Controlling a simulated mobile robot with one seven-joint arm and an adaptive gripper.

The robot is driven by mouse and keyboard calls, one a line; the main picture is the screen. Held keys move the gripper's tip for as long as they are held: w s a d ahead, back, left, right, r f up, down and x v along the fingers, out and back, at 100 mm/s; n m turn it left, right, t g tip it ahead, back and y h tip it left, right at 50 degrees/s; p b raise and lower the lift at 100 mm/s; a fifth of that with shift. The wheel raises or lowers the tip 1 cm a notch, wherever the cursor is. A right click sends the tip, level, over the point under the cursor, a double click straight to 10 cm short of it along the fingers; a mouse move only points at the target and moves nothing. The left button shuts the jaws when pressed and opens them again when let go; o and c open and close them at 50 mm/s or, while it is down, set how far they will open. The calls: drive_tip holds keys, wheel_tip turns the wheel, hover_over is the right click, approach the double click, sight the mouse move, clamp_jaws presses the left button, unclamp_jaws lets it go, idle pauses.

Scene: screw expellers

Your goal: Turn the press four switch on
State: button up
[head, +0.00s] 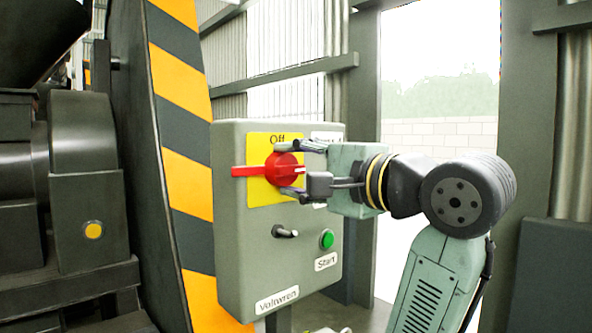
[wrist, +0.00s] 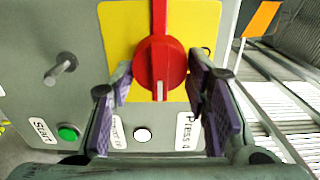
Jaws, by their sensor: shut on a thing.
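The red rotary switch (head: 283,167) sits on a yellow plate (head: 262,190) marked "Off" at its top, on the grey control box (head: 228,230). Its handle lies horizontal in the head view, the long red end pointing left and a white mark at the right end. My gripper (head: 297,169) comes from the right, one finger above and one below the knob, and is shut on it. In the wrist view the switch (wrist: 160,62) stands between the purple finger pads of my gripper (wrist: 158,95), and a label (wrist: 186,131) reads "Press 4".
Below the switch are a small toggle lever (head: 285,232), a green button (head: 327,239) and a "Start" label (head: 326,262). A white button (wrist: 142,135) shows in the wrist view. A black and yellow striped guard (head: 180,130) stands close left of the box. A doorway opens behind my arm.

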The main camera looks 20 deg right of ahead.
drive_tip(key=o, duration=1.1)
drive_tip(key=v, duration=1.2)
